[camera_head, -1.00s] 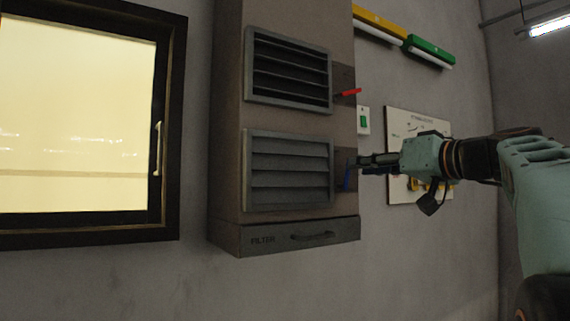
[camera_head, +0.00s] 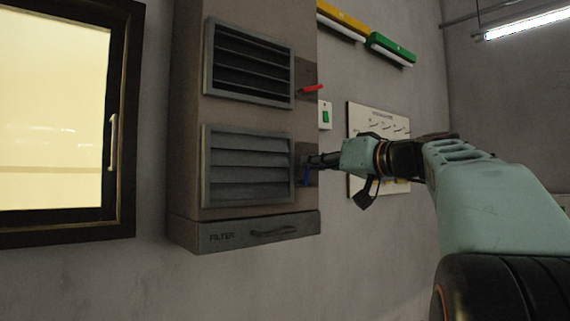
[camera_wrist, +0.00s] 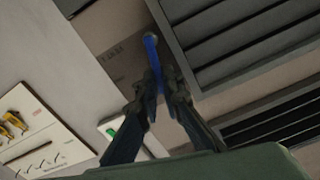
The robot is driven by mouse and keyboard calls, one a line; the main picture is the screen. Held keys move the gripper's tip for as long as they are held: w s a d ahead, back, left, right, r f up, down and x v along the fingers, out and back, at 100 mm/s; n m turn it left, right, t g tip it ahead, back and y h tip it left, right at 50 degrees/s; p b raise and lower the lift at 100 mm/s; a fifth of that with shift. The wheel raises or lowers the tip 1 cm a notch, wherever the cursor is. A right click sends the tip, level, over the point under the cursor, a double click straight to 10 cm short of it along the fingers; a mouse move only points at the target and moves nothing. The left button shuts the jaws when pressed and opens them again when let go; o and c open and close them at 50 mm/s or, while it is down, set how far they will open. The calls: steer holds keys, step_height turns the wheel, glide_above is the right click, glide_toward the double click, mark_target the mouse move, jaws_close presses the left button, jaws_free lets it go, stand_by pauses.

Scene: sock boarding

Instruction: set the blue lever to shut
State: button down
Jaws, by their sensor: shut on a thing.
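The blue lever (camera_head: 306,176) is on the right side of the wall cabinet, beside the lower louvred vent (camera_head: 248,166). In the head view it points downward from its plate. In the wrist view the blue lever (camera_wrist: 153,58) runs between my fingertips. My gripper (camera_head: 312,162) reaches in from the right and is shut on the lever, and it also shows in the wrist view (camera_wrist: 160,92). The fingers hide part of the lever. The lower vent's slats look mostly closed, while the upper vent's gaps look dark and open.
A red lever (camera_head: 312,88) sits above, beside the upper vent (camera_head: 249,63). A drawer marked FILTER (camera_head: 250,233) is below. A green switch (camera_head: 325,115) and a white board (camera_head: 358,118) are on the wall behind my gripper. A window (camera_head: 60,120) is at left.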

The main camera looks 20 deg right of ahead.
steer(key=shift+f+b, duration=0.1)
steer(key=shift+b, duration=0.25)
steer(key=n+b, duration=0.1)
steer(key=b, duration=0.1)
steer(key=a+n+b, duration=0.1)
steer(key=b, duration=0.1)
steer(key=shift+s, duration=0.15)
steer(key=shift+n, duration=0.4)
steer(key=c, duration=2.1)
jaws_free()
steer(key=shift+s, duration=0.1)
